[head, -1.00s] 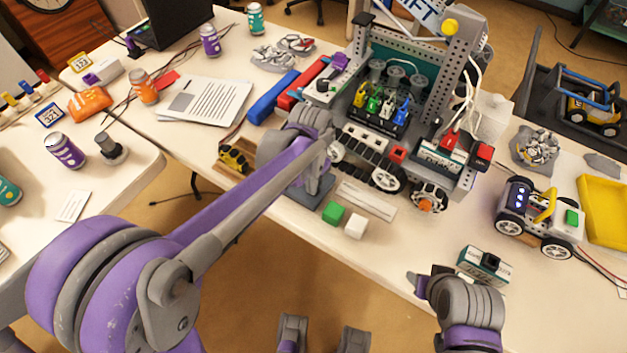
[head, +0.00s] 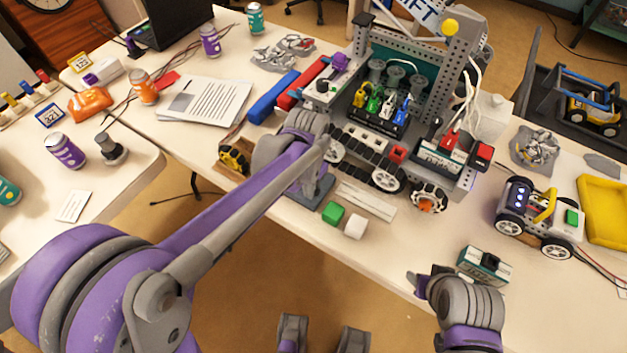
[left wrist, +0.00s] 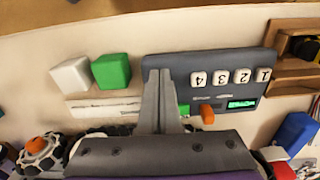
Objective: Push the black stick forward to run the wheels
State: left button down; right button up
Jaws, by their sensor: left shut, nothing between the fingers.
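A dark grey panel (left wrist: 215,65) lies under my left gripper, with white keys numbered 1 to 4, an orange knob (left wrist: 208,113) and a small green display (left wrist: 242,104). In the head view only part of the panel (head: 320,188) shows beside my left arm. My left gripper (left wrist: 160,75) is shut and empty, its fingers reaching over the panel's left part in the left wrist view. I cannot make out a black stick on the panel; the gripper may hide it. The wheeled robot (head: 375,150) stands just beyond, with tracks and wheels. My right gripper (head: 418,284) is low at the right, its jaws unclear.
A green cube (head: 333,213) and a white cube (head: 355,226) lie close to the panel. A teal box (head: 474,262) with a black top part sits near my right gripper. A small wheeled car (head: 536,218) and a yellow tray (head: 604,190) are at the right.

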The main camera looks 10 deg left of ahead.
pick_arm(q)
jog(key=shift+s+a, duration=0.2)
jog(key=shift+s, duration=0.35)
jog(key=shift+s+a, duration=0.15)
jog(key=shift+s, duration=0.35)
notch_tip(320, 180, up, 7)
jog(key=p, duration=0.5)
jog(key=s+a+r+n+t+p, duration=0.1)
jog(key=s+a+n+t, duration=0.1)
jog(key=s, duration=0.4)
jog(key=s+a+r+n+t+p, duration=0.2)
jog(key=s+a+t, duration=0.1)
jog(key=s, duration=0.4)
jog(key=shift+a+r, duration=0.3)
jog(key=shift+a, duration=0.3)
jog(key=shift+w+d, duration=0.1)
